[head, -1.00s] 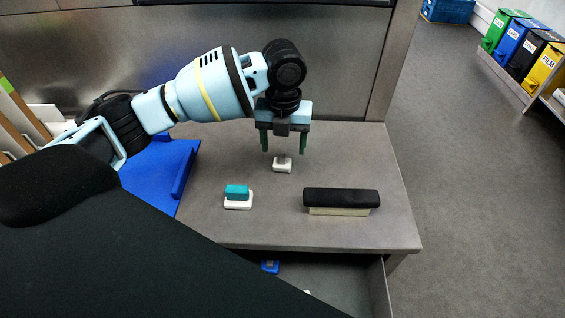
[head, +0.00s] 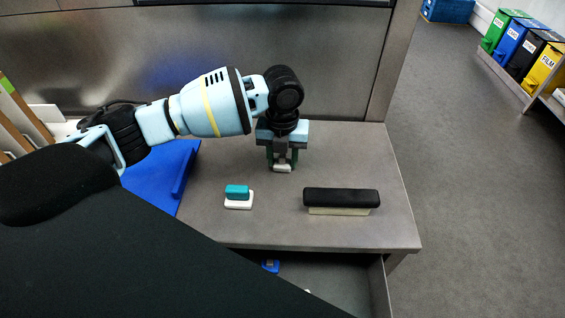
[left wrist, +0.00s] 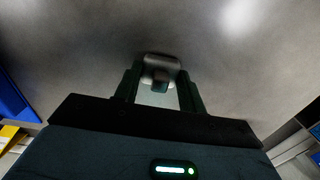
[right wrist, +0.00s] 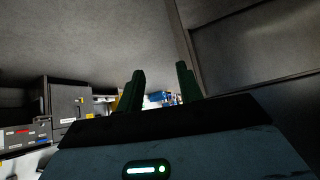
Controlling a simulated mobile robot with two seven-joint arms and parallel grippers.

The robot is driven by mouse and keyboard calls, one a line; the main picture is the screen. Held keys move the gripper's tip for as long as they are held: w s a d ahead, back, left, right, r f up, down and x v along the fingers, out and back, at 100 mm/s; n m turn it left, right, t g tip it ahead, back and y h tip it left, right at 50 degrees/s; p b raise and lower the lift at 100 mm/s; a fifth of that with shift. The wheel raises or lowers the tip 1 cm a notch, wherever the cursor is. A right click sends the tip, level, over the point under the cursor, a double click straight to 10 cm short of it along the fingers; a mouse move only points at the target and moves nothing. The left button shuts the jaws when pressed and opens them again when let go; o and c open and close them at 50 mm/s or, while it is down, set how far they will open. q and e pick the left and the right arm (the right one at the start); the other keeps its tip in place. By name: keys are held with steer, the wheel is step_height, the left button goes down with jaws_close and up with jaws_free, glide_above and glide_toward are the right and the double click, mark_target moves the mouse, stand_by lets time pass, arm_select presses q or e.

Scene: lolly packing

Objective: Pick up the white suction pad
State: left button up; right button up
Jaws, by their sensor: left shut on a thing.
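The white suction pad (head: 282,169) has a small grey top. It sits on the grey worktop (head: 240,228), near the middle. My left gripper (head: 282,161) points down from above and is shut on the pad, with one green finger on each side of its top. In the left wrist view the pad (left wrist: 160,70) shows between the fingertips; its far parts are blurred. My right gripper (right wrist: 161,80) shows only in its own wrist view, with its fingers apart and nothing between them.
A teal-topped white block (head: 237,197) stands front left of the pad. A long black-topped brush-like block (head: 341,199) lies to the right. A blue tray (head: 152,172) is at the left. An open drawer (head: 335,280) shows below the worktop edge. The back right is clear.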

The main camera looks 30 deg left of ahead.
mark_target(282, 156)
arm_select(q)
steer(key=shift+c, duration=0.4)
step_height(282, 156, up, 10)
stand_by(0.3)
